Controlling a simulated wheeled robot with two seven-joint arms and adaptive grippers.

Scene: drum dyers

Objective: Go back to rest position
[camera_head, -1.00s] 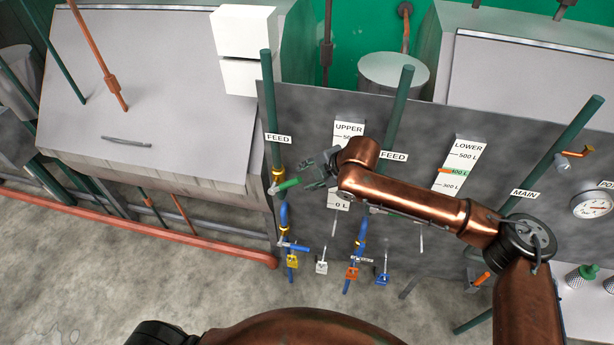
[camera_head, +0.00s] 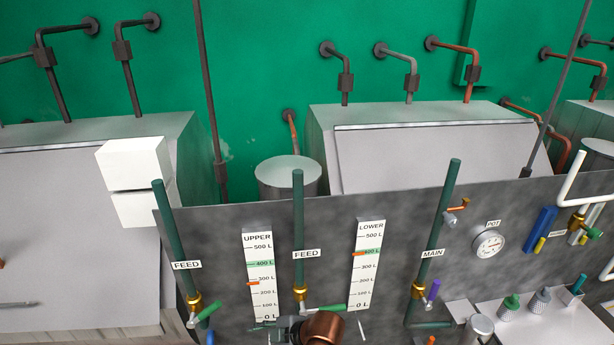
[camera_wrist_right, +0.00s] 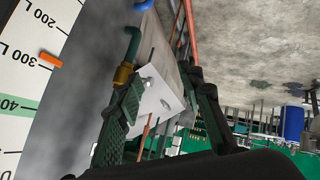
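My right gripper (camera_head: 268,328) shows at the bottom edge of the head view, just below the upper gauge, with its copper-coloured wrist right of it. Most of that arm is out of frame. In the right wrist view the gripper (camera_wrist_right: 163,82) has its two dark fingers apart, with no held object visible between them. A green valve handle (camera_head: 208,310) on the left feed pipe (camera_head: 176,235) is left of the gripper and apart from it. My left gripper is in neither current view.
A dark panel (camera_head: 222,225) carries the upper gauge (camera_head: 259,272), the lower gauge (camera_head: 367,262), a second feed pipe (camera_head: 298,225) and the main pipe (camera_head: 440,225). A pressure dial (camera_head: 488,243) is at right. White boxes (camera_head: 135,164) stand at left, with machines behind.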

